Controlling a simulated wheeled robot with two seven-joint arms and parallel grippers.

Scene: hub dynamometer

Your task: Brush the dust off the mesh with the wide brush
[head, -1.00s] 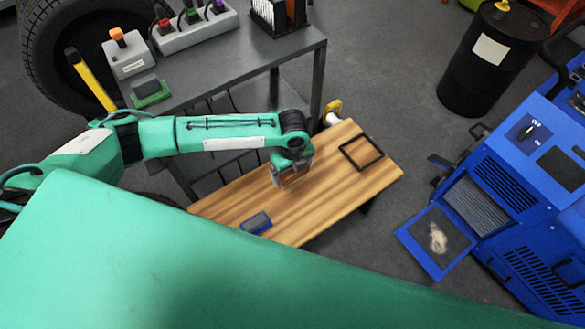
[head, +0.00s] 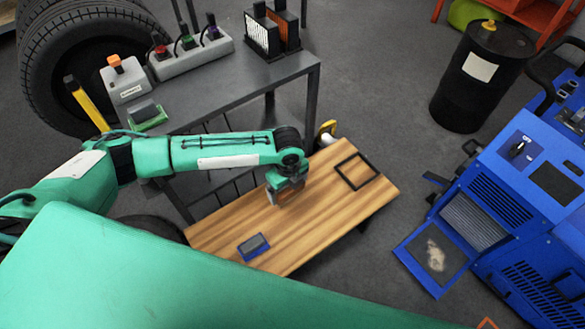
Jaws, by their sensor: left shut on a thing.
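The mesh (head: 420,266) is a dark panel in a blue frame, tilted out at the front of the blue machine at the right. A pale beige clump of dust (head: 435,254) lies on it. My left gripper (head: 286,198) is over the middle of the wooden bench top, well left of the mesh. It is shut on a wide grey-brown thing that looks like the wide brush, mostly hidden by the gripper. I cannot tell whether that thing touches the wood. My right gripper is not in view.
The wooden bench (head: 322,212) carries a blue block with a grey top (head: 254,246) and an empty dark frame (head: 357,171). A grey cart (head: 225,90) stands behind my left arm. A black drum (head: 478,80) stands at the back right. Bare floor separates bench and machine.

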